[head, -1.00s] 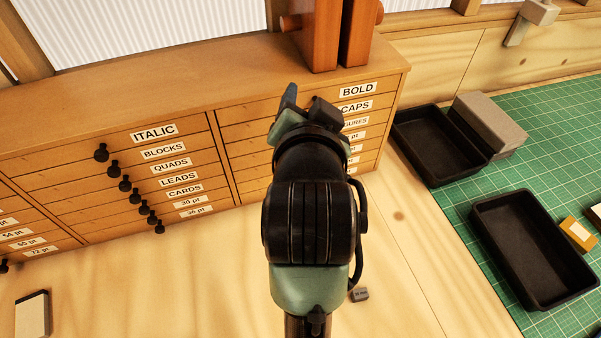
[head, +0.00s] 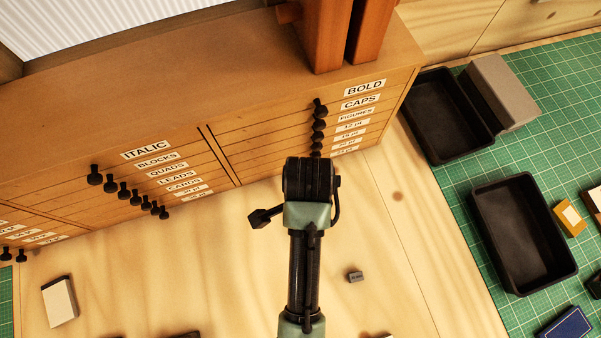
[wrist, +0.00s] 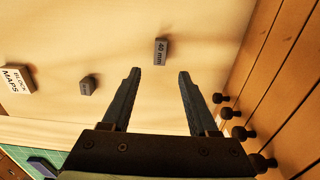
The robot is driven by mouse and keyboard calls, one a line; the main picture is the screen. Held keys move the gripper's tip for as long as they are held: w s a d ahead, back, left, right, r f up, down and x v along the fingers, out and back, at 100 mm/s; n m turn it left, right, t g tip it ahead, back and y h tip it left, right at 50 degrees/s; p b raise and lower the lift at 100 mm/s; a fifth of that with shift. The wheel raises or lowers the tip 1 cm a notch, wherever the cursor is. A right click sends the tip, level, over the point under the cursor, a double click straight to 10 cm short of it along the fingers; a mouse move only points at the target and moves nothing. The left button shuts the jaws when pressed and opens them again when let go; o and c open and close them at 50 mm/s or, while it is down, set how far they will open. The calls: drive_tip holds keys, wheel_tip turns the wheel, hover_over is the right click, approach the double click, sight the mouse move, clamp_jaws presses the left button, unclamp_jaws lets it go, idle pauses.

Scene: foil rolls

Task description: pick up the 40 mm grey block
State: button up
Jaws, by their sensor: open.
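The grey block (wrist: 161,51) marked "40 mm" lies on the pale wooden bench top in the wrist view, just beyond my fingertips and roughly centred between them. My gripper (wrist: 160,73) is open and empty, with its two dark fingers apart and nothing between them. In the head view my arm hides the fingers, and I cannot make out the 40 mm block there. A smaller grey block (wrist: 87,86) lies left of my fingers in the wrist view; a small grey block also shows right of my arm in the head view (head: 355,276).
The drawer cabinet (head: 225,160) with black knobs stands close, at the right of the wrist view. A "BLOCK MAPS" box (wrist: 16,79) lies at its left. Black trays (head: 528,285) rest on the green mat (head: 480,265). A white-topped box (head: 60,302) lies at front left.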

drive_tip(key=shift+f+p, duration=0.8)
drive_tip(key=shift+f, duration=2.65)
clamp_jaws()
